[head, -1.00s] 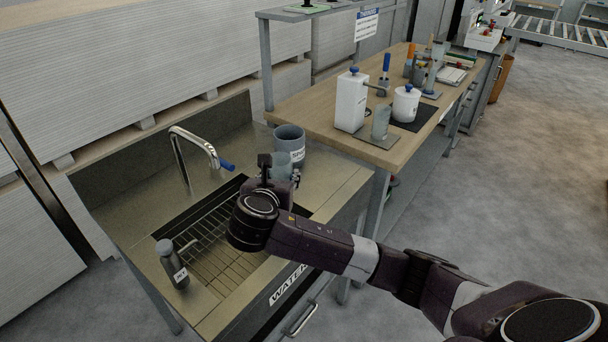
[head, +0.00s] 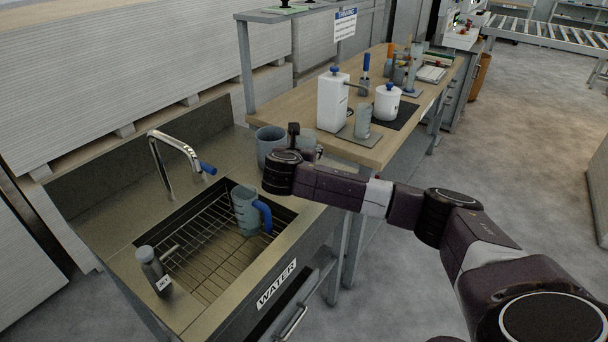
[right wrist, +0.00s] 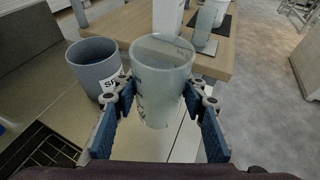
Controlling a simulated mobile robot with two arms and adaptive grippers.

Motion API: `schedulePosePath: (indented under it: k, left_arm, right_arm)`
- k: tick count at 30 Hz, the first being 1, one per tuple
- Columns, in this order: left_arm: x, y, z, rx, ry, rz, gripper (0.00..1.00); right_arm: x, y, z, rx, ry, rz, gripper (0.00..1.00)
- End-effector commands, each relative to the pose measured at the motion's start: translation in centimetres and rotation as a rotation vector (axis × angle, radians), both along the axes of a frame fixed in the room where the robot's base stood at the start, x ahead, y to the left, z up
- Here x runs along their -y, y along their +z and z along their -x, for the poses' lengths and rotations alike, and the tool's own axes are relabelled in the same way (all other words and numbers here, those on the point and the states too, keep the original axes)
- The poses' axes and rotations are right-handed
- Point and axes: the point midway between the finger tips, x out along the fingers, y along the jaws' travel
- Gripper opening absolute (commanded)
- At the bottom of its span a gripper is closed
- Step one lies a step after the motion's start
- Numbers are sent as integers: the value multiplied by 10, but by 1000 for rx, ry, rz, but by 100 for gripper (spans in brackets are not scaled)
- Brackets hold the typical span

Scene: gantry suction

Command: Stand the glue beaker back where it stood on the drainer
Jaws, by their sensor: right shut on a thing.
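My right gripper (right wrist: 160,98) is shut on a pale translucent beaker (right wrist: 160,72), which is upright between the blue finger pads with its open rim up. In the head view the gripper (head: 300,142) is at the right end of the steel drainer (head: 226,150), and my wrist hides most of the beaker. The beaker is just right of a grey labelled pot (right wrist: 92,66), which also shows in the head view (head: 268,140). I cannot tell whether the beaker's base touches the steel. My left gripper is not in view.
A jug with a blue handle (head: 246,208) stands on the wire rack (head: 205,245) in the sink. The tap (head: 160,165) and a grey bottle (head: 150,268) are at left. The wooden bench (head: 376,150) beyond bears a white dispenser (head: 332,100) and another clear beaker (head: 362,120).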

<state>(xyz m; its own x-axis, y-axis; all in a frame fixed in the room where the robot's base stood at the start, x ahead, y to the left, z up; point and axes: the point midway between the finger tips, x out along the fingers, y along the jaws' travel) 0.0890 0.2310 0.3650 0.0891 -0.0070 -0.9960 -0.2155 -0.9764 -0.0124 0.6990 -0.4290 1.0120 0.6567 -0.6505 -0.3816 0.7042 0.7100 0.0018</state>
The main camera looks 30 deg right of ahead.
Motion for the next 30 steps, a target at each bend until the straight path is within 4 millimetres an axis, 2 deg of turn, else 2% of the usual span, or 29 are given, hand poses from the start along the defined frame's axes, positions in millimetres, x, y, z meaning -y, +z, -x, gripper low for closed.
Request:
schedulePosePath:
  k: [1, 4, 13, 19, 26, 27, 30]
  left_arm:
    - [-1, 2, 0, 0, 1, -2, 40]
    - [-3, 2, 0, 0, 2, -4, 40]
    - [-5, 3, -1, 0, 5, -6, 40]
    - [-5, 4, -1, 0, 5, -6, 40]
    - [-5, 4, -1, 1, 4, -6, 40]
    - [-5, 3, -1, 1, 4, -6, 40]
    - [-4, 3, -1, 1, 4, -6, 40]
  right_arm:
    - [0, -12, 1, -2, -1, 2, 2]
    - [0, -32, 0, -1, -1, 3, 2]
    - [0, -58, 0, 1, -1, 2, 2]
    - [-1, -87, 0, 0, 0, 1, 2]
    - [0, -91, 0, 2, 0, 1, 2]
    - [0, -92, 1, 0, 0, 0, 42]
    - [0, -92, 0, 0, 0, 0, 53]
